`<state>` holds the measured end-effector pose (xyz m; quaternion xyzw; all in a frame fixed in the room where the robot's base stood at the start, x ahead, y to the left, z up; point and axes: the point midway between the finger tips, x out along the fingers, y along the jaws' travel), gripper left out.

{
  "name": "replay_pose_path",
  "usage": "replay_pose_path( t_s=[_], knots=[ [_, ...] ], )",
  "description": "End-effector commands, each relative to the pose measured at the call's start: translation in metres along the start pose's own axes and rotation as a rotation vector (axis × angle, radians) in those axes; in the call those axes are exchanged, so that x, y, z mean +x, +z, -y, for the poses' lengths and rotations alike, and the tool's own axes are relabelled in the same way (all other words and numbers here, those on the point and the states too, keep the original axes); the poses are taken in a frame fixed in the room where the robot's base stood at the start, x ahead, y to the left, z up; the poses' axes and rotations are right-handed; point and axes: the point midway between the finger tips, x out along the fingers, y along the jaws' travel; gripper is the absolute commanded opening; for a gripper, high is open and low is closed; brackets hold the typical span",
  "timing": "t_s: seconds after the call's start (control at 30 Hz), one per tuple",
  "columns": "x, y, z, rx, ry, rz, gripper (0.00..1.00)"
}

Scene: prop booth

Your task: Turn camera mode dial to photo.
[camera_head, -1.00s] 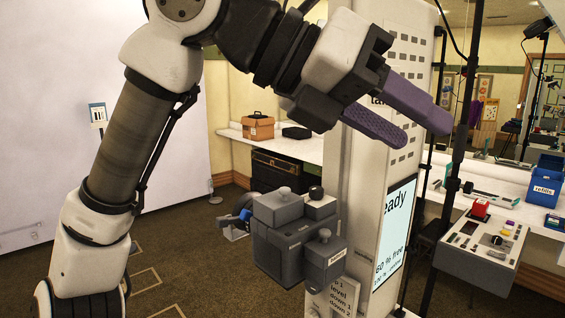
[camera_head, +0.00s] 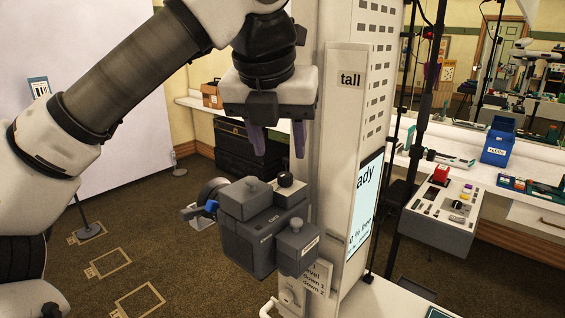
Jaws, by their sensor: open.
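The grey camera (camera_head: 247,238) is mounted at the left side of the tall white column (camera_head: 340,150). On its top are a round black knob (camera_head: 285,180) over a pale plate and a grey cap (camera_head: 252,184) on a raised grey block. A smaller grey box with its own knob (camera_head: 296,225) and a label sits at its right front. Which of these is the mode dial, and its setting, I cannot read. My gripper (camera_head: 278,152) points down, its purple fingers apart and empty. In the picture it is just above the black knob; no contact shows.
A blue-and-dark wheel-like part (camera_head: 207,204) is at the camera's left. A console with a red block (camera_head: 441,174) and a blue refills bin (camera_head: 498,142) stand to the right. Open carpet (camera_head: 150,260) lies to the left.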

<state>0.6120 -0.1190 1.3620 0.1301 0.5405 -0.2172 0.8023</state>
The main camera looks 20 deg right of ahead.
Motion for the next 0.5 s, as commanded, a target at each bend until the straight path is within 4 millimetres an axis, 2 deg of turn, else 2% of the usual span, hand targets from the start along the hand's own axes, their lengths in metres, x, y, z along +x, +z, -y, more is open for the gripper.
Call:
replay_pose_path(
  t_s=[0.2, 0.33, 0.5],
  knots=[
    [0.039, 0.0, 0.001, 0.003, -0.002, -0.002, 0.44],
    [0.053, 0.0, 0.001, 0.003, -0.002, -0.001, 0.44],
    [0.061, 0.0, 0.001, 0.002, -0.002, 0.001, 0.44]
  ],
)
